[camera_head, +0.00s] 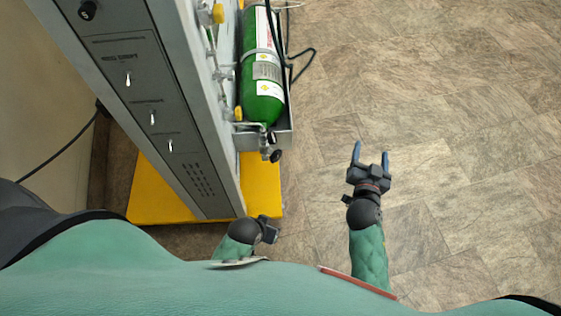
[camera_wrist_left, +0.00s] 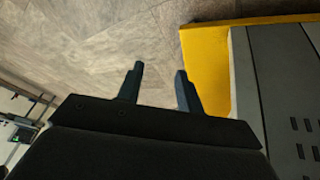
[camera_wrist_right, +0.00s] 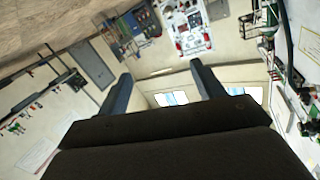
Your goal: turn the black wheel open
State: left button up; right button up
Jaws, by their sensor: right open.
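A green gas cylinder (camera_head: 262,70) lies along the right side of the grey panel cabinet in the head view. At its near end is a valve fitting with a small black wheel (camera_head: 276,156); its details are too small to make out. My right gripper (camera_head: 371,152) is open and empty, over the floor to the right of the wheel and apart from it. My left gripper (camera_head: 270,228) is low beside the cabinet's near end, below the wheel in the picture. In the left wrist view its fingers (camera_wrist_left: 160,82) stand apart with nothing between them. Neither wrist view clearly shows the wheel.
The grey cabinet (camera_head: 175,100) with switches stands on a yellow base (camera_head: 262,185) at left. Yellow-handled fittings (camera_head: 217,13) stick out along its side. A black hose (camera_head: 300,68) loops beside the cylinder. The tiled floor (camera_head: 450,110) at right is clear.

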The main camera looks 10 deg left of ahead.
jog(key=s+a+f+n+g+y+b, duration=0.1)
jog(key=a+f+n+g+y+b, duration=0.3)
jog(key=a+f+n+y, duration=0.45)
jog(key=s+a+f+n+g+y+b, duration=0.25)
jog(key=a+f+y+b, duration=0.35)
jog(key=a, duration=0.6)
pick_arm(q)
jog(key=d+f+t, duration=0.1)
jog(key=f, duration=0.9)
jog(key=s+d+f+t+h+p, duration=0.1)
jog(key=d+f, duration=0.1)
jog(key=f, duration=0.8)
jog(key=shift+s+d+f+t, duration=0.2)
jog(key=shift+d+t, duration=0.1)
pick_arm(e)
jog(key=shift+n+g+y, duration=0.4)
jog(key=shift+g+y, duration=0.05)
jog(key=shift+y, duration=0.3)
jog(key=shift+w+r+x, duration=0.1)
jog(key=shift+r+x, duration=0.1)
jog(key=shift+x, duration=1.2)
jog(key=shift+w+r+x, duration=0.1)
jog(key=shift+r+x, duration=0.1)
jog(key=shift+x, duration=1.2)
jog(key=shift+w+r+x, duration=0.1)
jog(key=shift+r+x, duration=0.1)
jog(key=shift+x, duration=1.15)
jog(key=shift+d, duration=0.15)
jog(key=shift+c, duration=0.4)
